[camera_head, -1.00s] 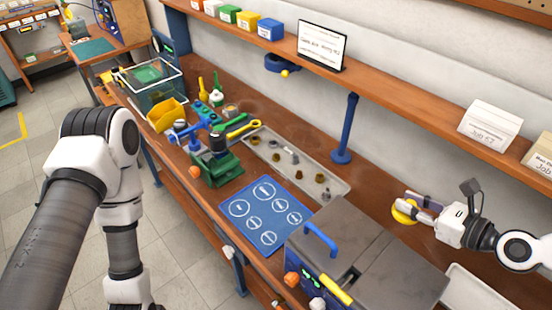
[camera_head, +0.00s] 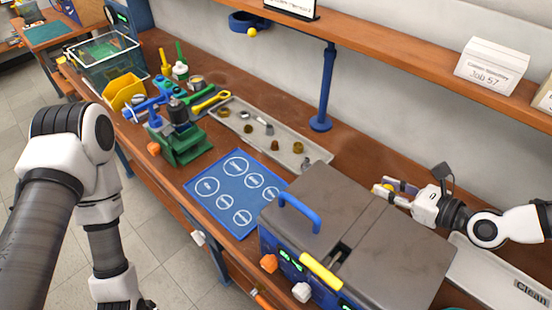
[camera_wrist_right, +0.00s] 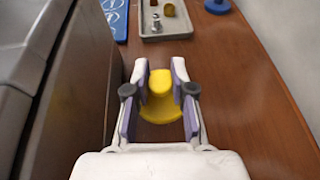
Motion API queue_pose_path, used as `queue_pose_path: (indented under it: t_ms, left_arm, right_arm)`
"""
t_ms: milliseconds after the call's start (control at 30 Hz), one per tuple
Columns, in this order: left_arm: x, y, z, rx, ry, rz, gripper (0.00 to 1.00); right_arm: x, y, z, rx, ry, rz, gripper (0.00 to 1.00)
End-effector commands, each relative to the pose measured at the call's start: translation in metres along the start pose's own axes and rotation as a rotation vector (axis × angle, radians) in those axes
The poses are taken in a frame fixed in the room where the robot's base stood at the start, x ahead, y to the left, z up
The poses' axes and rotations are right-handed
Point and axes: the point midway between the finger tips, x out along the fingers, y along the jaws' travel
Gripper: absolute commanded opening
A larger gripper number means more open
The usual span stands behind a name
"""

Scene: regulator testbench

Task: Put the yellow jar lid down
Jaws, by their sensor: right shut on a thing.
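The yellow jar lid (camera_wrist_right: 160,100) is between the fingers of my right gripper (camera_wrist_right: 159,92) in the right wrist view, with its raised knob between the pads. The gripper is shut on the lid. In the head view the right gripper (camera_head: 388,188) is behind the grey-topped machine (camera_head: 375,235), above the wooden bench, and only a little yellow shows there. I cannot tell whether the lid touches the bench. My left arm comes down at the left of the head view; its gripper is not clearly shown.
The machine stands close to the left of the right gripper in the wrist view. A grey tray (camera_head: 270,138) with small fittings and a blue mat (camera_head: 216,188) with white circles lie further along the bench. A shelf post (camera_head: 326,90) stands behind. Bare wood surrounds the lid.

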Motion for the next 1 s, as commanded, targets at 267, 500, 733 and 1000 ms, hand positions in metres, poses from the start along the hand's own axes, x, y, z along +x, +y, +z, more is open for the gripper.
queue_pose_path:
  t_ms: [267,500,733,1000]
  left_arm:
    - [0.007,0.000,0.000,0.000,0.001,0.000,0.40]
    - [0.023,0.000,0.000,0.000,0.000,0.000,0.40]
    - [0.032,0.000,0.000,0.000,0.000,0.000,0.40]
    - [0.032,0.000,0.000,0.000,0.000,0.000,0.40]
  right_arm:
    - [0.005,0.000,-0.015,-0.004,0.005,0.001,0.02]
    - [0.020,0.001,-0.058,-0.003,0.004,0.002,0.02]
    - [0.033,0.001,-0.093,-0.002,0.003,0.003,0.02]
    - [0.034,0.000,-0.094,-0.001,-0.001,0.000,0.02]
